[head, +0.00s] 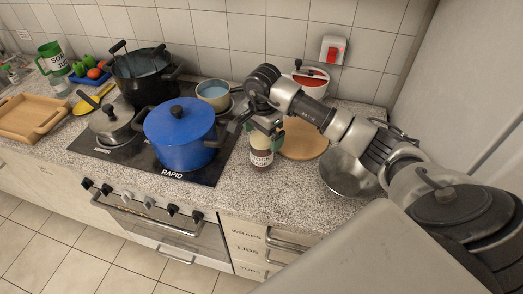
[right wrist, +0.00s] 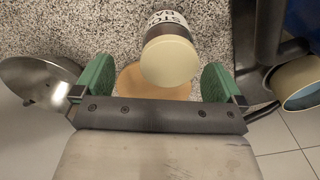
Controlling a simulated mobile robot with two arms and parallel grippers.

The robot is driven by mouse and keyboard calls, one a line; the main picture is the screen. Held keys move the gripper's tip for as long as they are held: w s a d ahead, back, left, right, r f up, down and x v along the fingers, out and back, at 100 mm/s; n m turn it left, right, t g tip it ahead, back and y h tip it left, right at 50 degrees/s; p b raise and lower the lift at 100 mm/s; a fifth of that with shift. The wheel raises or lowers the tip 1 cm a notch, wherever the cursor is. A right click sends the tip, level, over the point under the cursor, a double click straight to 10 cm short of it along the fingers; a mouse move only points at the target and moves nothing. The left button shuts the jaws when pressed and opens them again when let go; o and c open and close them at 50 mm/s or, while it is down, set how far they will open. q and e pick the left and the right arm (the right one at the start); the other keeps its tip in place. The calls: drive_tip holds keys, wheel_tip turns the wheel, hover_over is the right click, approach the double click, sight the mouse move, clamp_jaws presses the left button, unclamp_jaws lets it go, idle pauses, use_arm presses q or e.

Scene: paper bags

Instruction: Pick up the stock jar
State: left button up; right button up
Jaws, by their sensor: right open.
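The stock jar (head: 261,158) is a small dark jar with a white label and a cream lid. It stands upright on the speckled counter, right of the blue pot. In the right wrist view the jar (right wrist: 172,55) shows its lid between the two green finger pads. My right gripper (head: 268,125) is open at the jar, with a pad to either side of it in the picture; I see a gap on both sides and no clear contact. The upper part of the jar is partly hidden by the gripper in the head view. My left gripper is not in view.
The blue pot (head: 181,136) on the hob stands close left of the jar. A red-topped pot (head: 311,80) is at the wall. Counter in front is clear.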

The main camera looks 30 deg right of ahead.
sight(262, 137)
drive_tip(key=f+p, duration=0.1)
drive_tip(key=f, duration=0.2)
drive_tip(key=w+f+p, duration=0.1)
drive_tip(key=f, duration=0.1)
drive_tip(key=shift+w+d+p, duration=0.1)
drive_tip(key=shift+d+p, duration=0.15)
drive_tip(key=shift+p, duration=0.1)
drive_tip(key=shift+f, duration=0.4)
drive_tip(key=shift+d+f, duration=0.1)
drive_tip(key=shift+f, duration=0.05)
drive_tip(key=shift+c, duration=0.3)
drive_tip(key=c, duration=0.5)
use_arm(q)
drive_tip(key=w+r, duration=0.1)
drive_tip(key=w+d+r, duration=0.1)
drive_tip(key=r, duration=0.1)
use_arm(e)
drive_tip(key=shift+w, duration=0.1)
drive_tip(key=c, duration=0.6)
